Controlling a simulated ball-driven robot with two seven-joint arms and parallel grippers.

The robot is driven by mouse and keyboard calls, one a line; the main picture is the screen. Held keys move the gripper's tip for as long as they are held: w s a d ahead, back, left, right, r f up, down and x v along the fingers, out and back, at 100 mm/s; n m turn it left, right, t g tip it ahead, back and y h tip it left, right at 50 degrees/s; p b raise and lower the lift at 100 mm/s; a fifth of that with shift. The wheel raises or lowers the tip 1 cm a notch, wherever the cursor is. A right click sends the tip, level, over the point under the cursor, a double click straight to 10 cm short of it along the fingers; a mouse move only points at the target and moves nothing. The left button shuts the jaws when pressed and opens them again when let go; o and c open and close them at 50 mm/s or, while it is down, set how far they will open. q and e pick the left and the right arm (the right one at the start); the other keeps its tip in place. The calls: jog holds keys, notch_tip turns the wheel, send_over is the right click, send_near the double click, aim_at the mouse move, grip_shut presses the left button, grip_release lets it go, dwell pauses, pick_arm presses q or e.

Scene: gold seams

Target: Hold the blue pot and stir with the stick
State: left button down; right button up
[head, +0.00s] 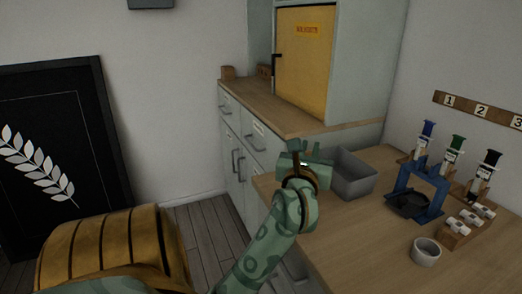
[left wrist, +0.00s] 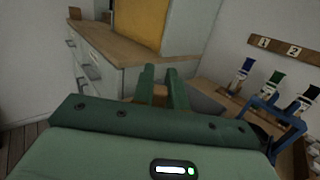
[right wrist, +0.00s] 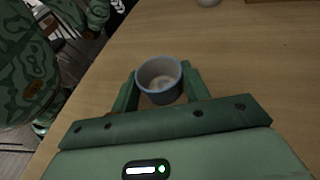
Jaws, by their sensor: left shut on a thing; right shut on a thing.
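The blue-rimmed pot (right wrist: 160,91) is upright between the fingers of my right gripper (right wrist: 160,78), which is shut on it, above or on the wooden tabletop; I cannot tell which. Its inside looks pale with a brownish patch. My right gripper is not in the head view. My left gripper (head: 306,152) is above the table's left edge, beside the grey bin. In the left wrist view its fingers (left wrist: 161,76) close on a small brown thing (left wrist: 160,95), probably the stick, mostly hidden.
A grey bin (head: 352,180) stands at the back of the table (head: 350,225). A yellow-door cabinet (head: 305,65) stands behind.

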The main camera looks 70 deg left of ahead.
pick_arm(q)
jog(key=w+d+r+m+t+h, duration=0.15)
jog(key=w+d, duration=0.25)
jog(key=d, duration=0.5)
jog(key=w+d+m+t+h, duration=0.15)
jog(key=w+d, duration=0.35)
jog(key=d, duration=0.5)
jog(key=w+d+t, duration=0.2)
jog(key=w+d, duration=0.2)
jog(key=d, duration=0.5)
jog(key=s+d+r+m+t+h, duration=0.25)
jog(key=d+h, duration=0.35)
jog(key=d, duration=0.5)
jog(key=s+d+r+m+t+h, duration=0.15)
jog(key=s+d+m+h, duration=0.3)
jog(key=d, duration=0.65)
notch_tip(320, 180, down, 8)
jog(key=h, duration=0.1)
jog(key=shift+w+f, duration=0.25)
jog(key=shift+w, duration=0.1)
jog(key=shift+w+d, duration=0.1)
jog(key=shift+w, duration=0.05)
